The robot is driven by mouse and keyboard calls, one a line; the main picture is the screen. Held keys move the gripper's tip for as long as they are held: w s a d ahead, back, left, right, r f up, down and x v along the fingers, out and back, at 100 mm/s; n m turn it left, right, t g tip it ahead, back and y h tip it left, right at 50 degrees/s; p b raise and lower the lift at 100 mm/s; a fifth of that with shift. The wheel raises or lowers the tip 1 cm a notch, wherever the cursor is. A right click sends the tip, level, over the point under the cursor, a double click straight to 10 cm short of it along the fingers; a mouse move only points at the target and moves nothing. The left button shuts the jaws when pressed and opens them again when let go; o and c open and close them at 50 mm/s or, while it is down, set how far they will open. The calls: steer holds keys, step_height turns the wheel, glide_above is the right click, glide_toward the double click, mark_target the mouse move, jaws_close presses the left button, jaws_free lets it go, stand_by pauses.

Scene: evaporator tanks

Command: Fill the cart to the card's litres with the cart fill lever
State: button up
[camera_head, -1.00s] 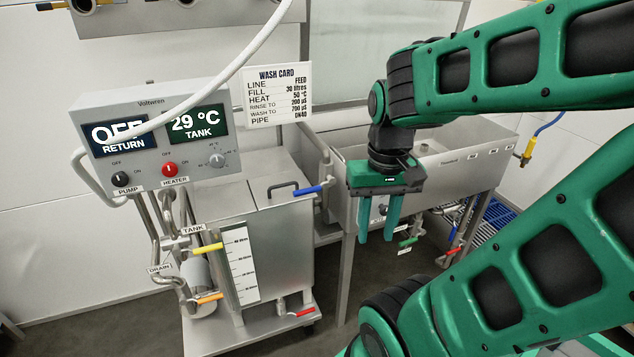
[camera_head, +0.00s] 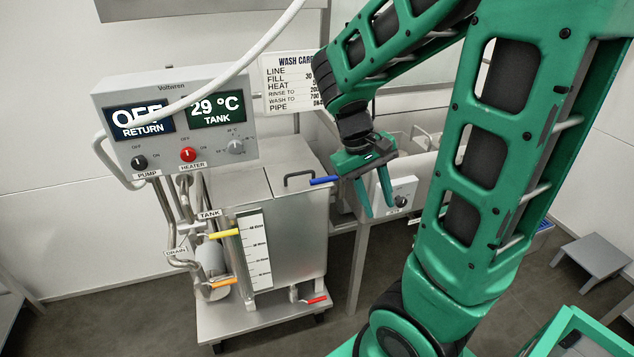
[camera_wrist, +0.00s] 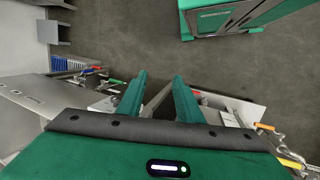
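The steel tank cart (camera_head: 290,235) stands left of centre in the head view, with a marked level gauge (camera_head: 254,250) on its front. A blue lever (camera_head: 324,180) sits at the tank's top right edge. Yellow (camera_head: 224,234), orange (camera_head: 222,283) and red (camera_head: 316,300) levers are lower down. No label shows which is the cart fill lever. The wash card (camera_head: 288,84) is partly covered by my arm. My gripper (camera_head: 379,210) is open and empty, pointing down just right of the blue lever, apart from it. Its spread fingers also show in the wrist view (camera_wrist: 159,78).
The control box (camera_head: 175,115) reads OFF RETURN and 29 °C TANK. A white hose (camera_head: 235,65) crosses in front of it. A sink bench (camera_head: 415,165) stands behind my gripper. A grey step (camera_head: 592,262) is at the right. Floor between is clear.

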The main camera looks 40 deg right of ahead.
steer(key=w+f+n+h, duration=0.2)
steer(key=w+n+h, duration=0.1)
steer(key=w, duration=0.3)
steer(key=n+t+h, duration=0.3)
steer(key=n+h, duration=0.4)
steer(key=h, duration=0.3)
glide_toward(321, 180)
steer(key=d, duration=0.3)
steer(key=d+f, duration=0.1)
steer(key=d, duration=0.3)
steer(key=w+d+f, duration=0.1)
steer(key=d, duration=0.2)
steer(key=shift+d+f, duration=0.25)
jaws_close()
